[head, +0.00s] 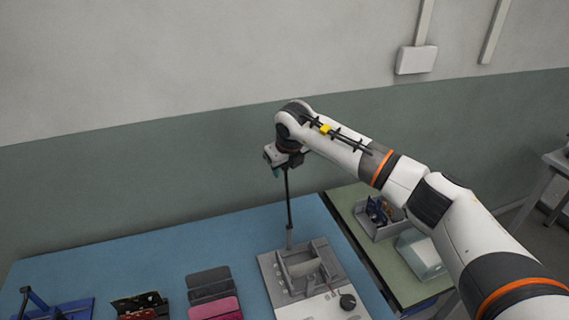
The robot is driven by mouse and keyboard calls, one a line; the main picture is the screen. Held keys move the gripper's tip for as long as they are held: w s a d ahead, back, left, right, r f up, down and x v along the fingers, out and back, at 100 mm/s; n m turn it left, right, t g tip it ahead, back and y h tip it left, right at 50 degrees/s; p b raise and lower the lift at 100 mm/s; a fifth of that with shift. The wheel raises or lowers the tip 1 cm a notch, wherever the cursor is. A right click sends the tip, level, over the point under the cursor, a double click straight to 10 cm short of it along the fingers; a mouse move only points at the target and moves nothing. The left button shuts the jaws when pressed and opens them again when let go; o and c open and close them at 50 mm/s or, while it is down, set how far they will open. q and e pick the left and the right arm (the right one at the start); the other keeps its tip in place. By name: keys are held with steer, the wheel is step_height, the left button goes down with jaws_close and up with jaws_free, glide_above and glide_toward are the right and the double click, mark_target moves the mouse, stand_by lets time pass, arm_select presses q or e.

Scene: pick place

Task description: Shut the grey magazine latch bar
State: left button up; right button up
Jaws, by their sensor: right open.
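A grey and white device (265,272) stands at the front right of the blue table, with a raised grey frame around a pale part and a black knob (347,301). A thin dark upright bar (289,205) rises from the back of the device. It looks like the latch bar, standing up. My right gripper (278,171) is open at the top of this bar, pointing down. I cannot tell whether it touches the bar. My left gripper is not in view.
Dark grey and pink pieces (213,306) lie left of the device, with a black and red item (140,305) and a blue item (62,309) further left. The back of the blue table is clear.

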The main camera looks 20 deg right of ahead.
steer(key=shift+w+f, duration=0.1)
steer(key=shift+f, duration=0.1)
steer(key=shift+c, duration=0.2)
jaws_close()
